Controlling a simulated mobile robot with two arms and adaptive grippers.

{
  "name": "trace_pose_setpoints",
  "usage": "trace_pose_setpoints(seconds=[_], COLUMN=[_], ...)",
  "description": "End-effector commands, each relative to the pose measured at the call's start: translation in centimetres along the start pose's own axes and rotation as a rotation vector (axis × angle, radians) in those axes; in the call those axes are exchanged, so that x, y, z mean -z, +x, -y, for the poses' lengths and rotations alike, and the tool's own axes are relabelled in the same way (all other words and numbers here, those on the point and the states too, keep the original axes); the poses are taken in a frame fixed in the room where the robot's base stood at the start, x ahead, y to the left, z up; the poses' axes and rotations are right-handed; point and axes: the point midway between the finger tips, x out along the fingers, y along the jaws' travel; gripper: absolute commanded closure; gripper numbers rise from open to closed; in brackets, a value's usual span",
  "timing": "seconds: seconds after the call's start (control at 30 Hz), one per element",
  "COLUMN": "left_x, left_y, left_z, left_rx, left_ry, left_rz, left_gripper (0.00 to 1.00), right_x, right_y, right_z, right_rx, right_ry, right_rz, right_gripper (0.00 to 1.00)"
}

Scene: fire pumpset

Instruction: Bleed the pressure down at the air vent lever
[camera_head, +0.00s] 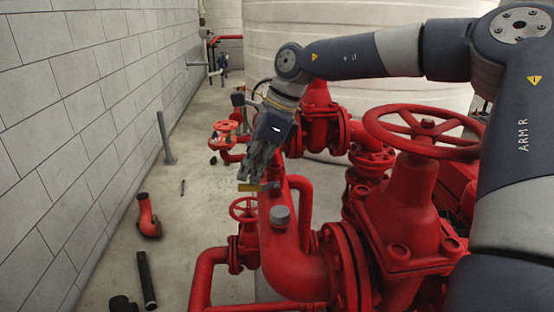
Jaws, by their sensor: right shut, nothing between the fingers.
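A small yellow lever (247,187), which looks like the air vent lever, sits by the top of the red pipe (299,243) near the middle of the view. My right gripper (251,177) reaches down from the upper right, with its fingertips just above the lever in the picture. Its fingers are shut with nothing between them. I cannot tell whether the fingertips touch the lever. The fingers partly hide the fitting around it. My left gripper is not in view.
A large red valve with a handwheel (427,131) stands at the right. A small handwheel (243,209) is left of the main pipe. A loose red elbow (148,216) and a dark bar (146,280) lie on the floor. A block wall (75,110) bounds the left.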

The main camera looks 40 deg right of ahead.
Motion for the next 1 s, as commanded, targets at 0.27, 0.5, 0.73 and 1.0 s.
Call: trace_pose_setpoints(seconds=[0.27, 0.5, 0.73, 1.0], left_x=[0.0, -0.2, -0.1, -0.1], left_y=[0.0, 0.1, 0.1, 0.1], left_z=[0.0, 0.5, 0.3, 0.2], left_rx=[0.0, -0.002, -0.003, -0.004], left_ry=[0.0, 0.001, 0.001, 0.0], left_rz=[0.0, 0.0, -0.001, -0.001], left_gripper=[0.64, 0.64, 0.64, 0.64], right_x=[0.1, 0.0, 0.0, 0.0], right_y=[0.1, -1.4, -6.1, -10.9], right_z=[0.0, 0.1, 0.1, 0.0], right_rx=[-0.001, 0.003, 0.005, 0.003], right_ry=[0.001, 0.0, 0.001, -0.001], right_rz=[-0.003, 0.001, 0.003, 0.001], right_gripper=[1.0, 1.0, 1.0, 1.0])
